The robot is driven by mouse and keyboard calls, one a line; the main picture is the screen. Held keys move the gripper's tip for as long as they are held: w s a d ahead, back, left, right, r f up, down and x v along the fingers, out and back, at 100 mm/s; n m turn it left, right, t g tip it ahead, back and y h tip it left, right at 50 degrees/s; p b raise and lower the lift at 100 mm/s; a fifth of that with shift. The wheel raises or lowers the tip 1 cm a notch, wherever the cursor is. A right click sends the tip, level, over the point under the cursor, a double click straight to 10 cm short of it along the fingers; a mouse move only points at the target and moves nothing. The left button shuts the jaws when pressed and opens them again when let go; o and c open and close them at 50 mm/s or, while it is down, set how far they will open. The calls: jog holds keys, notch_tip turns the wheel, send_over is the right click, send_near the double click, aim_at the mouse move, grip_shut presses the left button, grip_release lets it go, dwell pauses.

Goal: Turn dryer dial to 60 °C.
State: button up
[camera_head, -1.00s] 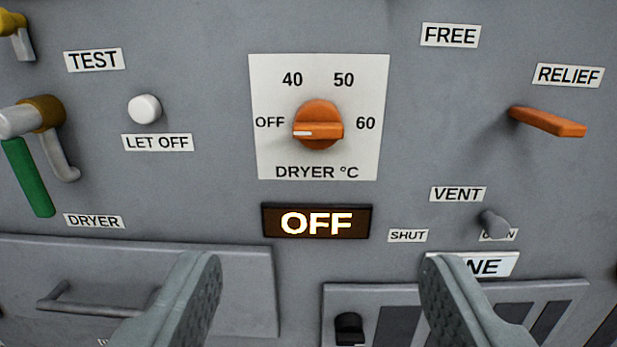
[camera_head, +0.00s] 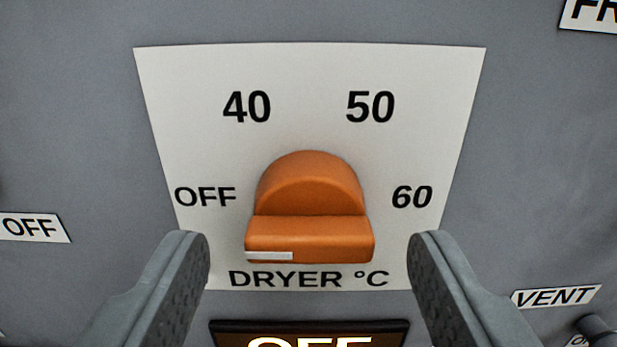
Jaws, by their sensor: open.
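The orange dryer dial (camera_head: 309,190) sits in the middle of the view on a white scale plate (camera_head: 310,75). The plate is marked OFF, 40, 50 and 60, with DRYER °C below. The dial's grip bar lies level, and its white mark (camera_head: 270,256) is at the left end, on the OFF side. My gripper (camera_head: 308,245) is open, with one finger on each side of the dial's bar. Visible gaps lie between the bar and both fingers. The lit display (camera_head: 309,335) below the dial reads OFF and is cut by the lower edge.
A VENT label (camera_head: 556,297) and part of a grey knob (camera_head: 597,330) are at the lower right. A label ending in OFF (camera_head: 33,227) is at the left edge. The grey panel (camera_head: 70,110) around the plate is bare near the dial.

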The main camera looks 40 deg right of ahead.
aim_at(309, 223)
jog(key=shift+x, duration=1.1)
jog(key=c, duration=1)
jog(key=shift+o, duration=0.2)
